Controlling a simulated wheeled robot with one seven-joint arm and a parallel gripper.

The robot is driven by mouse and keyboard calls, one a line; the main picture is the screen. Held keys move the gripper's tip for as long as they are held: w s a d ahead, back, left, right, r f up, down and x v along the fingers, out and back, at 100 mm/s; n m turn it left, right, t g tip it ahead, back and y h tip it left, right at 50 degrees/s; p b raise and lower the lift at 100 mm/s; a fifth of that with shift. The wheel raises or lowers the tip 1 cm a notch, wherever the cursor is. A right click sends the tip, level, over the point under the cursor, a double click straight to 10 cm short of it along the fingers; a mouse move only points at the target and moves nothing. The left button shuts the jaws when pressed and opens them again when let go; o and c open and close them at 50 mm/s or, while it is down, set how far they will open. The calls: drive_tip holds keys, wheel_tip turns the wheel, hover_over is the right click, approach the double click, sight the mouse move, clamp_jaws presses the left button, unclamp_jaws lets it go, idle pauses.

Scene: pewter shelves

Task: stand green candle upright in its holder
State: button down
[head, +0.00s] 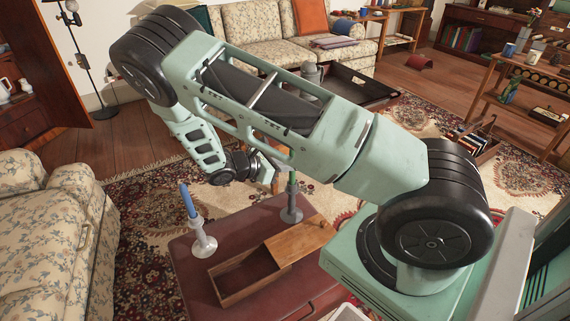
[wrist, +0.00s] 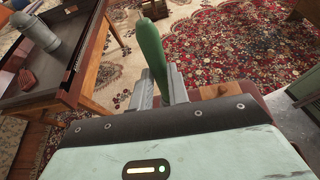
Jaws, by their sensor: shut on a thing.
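The green candle (wrist: 152,55) stands between the two fingers of my gripper (wrist: 160,88) in the wrist view, and the gripper is shut on it. In the head view a short green length of the candle (head: 292,182) shows beside my gripper (head: 272,180), roughly upright. A grey holder (head: 291,214) stands on the dark red table directly below it in the picture. My arm covers part of the candle, and I cannot tell whether its lower end is inside the holder or just above it. The holder is not clearly visible in the wrist view.
A blue candle (head: 188,202) stands in a pale holder (head: 202,244) at the table's left. A wooden box (head: 245,278) with its lid (head: 300,240) partly slid aside lies in front on the red table (head: 185,268). A floral armchair (head: 50,225) is to the left.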

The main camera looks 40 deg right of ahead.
drive_tip(key=shift+f+b, duration=0.35)
drive_tip(key=shift+f, duration=0.6)
drive_tip(key=c, duration=1.3)
unclamp_jaws()
drive_tip(key=p+v, duration=0.1)
drive_tip(key=v, duration=1.6)
drive_tip(key=shift+w+a+r, duration=0.1)
drive_tip(key=shift+w+a, duration=0.05)
drive_tip(key=shift+a, duration=0.05)
